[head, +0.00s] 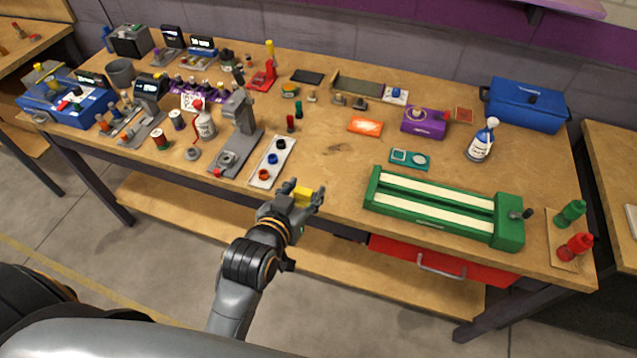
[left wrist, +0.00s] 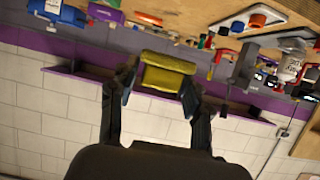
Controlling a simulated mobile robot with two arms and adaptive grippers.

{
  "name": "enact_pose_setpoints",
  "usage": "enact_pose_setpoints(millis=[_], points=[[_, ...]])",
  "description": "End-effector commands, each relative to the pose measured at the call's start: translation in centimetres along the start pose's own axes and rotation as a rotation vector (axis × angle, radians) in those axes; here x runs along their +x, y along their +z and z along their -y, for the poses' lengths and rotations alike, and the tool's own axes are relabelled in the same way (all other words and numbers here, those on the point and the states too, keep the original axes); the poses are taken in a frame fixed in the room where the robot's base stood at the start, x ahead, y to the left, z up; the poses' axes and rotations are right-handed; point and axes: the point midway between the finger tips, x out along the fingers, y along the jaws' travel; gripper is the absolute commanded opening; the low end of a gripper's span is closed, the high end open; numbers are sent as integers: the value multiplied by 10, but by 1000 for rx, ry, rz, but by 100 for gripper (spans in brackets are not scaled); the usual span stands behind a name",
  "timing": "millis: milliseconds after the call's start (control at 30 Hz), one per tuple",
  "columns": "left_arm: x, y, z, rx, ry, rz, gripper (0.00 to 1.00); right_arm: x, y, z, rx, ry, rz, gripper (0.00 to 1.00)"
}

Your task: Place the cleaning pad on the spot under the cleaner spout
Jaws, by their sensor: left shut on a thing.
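A yellow block (head: 302,196), which looks like the cleaning pad, is held between the fingers of my left gripper (head: 300,199). In the left wrist view the yellow block (left wrist: 168,74) fills the gap between the fingertips of the left gripper (left wrist: 162,82), which is shut on it. It is held in front of the table's front edge, apart from the tabletop as far as I can tell. My right gripper is out of view.
A green two-lane track (head: 430,213) lies at the front right of the wooden table. A purple box (head: 424,122), an orange flat piece (head: 365,126), a teal tray (head: 410,160) and a blue toolbox (head: 527,104) lie around. Mid-table wood is clear; the left is crowded.

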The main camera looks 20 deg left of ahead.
Motion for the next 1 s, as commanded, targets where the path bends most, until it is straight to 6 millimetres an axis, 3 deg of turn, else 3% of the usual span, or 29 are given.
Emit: enact_pose_setpoints(millis=[167, 533, 700, 1000], points=[[12, -1, 1, 2, 0, -1, 27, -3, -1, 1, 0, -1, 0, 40], [101, -1, 13, 1, 0, 0, 27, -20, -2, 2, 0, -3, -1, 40], [133, 20, 16, 1, -1, 2, 27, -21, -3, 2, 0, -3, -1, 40], [158, 34, 19, 1, 0, 0, 27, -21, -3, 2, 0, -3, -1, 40]])
